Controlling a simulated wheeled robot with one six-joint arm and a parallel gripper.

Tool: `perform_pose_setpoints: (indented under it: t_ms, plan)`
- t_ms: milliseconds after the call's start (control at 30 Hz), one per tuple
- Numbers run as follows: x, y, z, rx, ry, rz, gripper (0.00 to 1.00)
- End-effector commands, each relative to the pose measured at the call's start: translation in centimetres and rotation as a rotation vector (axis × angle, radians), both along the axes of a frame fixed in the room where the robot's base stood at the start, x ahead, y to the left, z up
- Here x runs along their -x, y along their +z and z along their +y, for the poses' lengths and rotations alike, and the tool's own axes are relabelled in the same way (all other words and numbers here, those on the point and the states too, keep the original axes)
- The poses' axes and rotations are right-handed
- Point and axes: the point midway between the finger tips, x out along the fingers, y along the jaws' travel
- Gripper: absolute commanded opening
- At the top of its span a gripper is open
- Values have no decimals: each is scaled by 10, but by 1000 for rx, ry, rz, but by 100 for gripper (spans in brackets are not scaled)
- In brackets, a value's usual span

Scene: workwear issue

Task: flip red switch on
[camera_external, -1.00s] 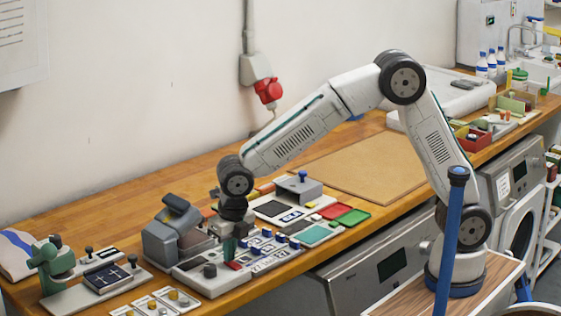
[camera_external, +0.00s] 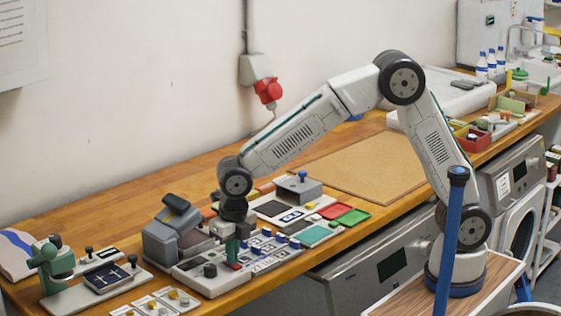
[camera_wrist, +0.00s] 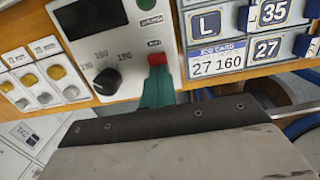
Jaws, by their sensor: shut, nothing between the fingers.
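The red switch (camera_wrist: 157,59) is on the right edge of a light grey control panel (camera_wrist: 125,70), beside a black dial (camera_wrist: 107,81) with numbers around it. In the external view the red switch (camera_external: 234,266) shows as a small patch just below my fingertips. My gripper (camera_wrist: 156,82) has green fingers, shut with nothing between them. The fingertips are right at the near side of the red switch and overlap its lower edge in the wrist view. I cannot tell whether they touch it. In the external view my gripper (camera_external: 232,252) points down over the panel.
A grey heat-press-like device (camera_external: 178,232) stands close left of my gripper. Blue-white number tiles (camera_wrist: 216,58) lie to the right. Buttons in yellow and grey (camera_wrist: 40,82) are left. A brown board (camera_external: 355,170) lies further back on the wooden bench.

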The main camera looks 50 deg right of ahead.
Motion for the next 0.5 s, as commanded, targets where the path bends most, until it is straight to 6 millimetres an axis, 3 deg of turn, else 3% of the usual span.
perform_pose_setpoints:
  t_ms: [500]
  plan:
    - [5, 7, 0, -1, 0, -1, 0]
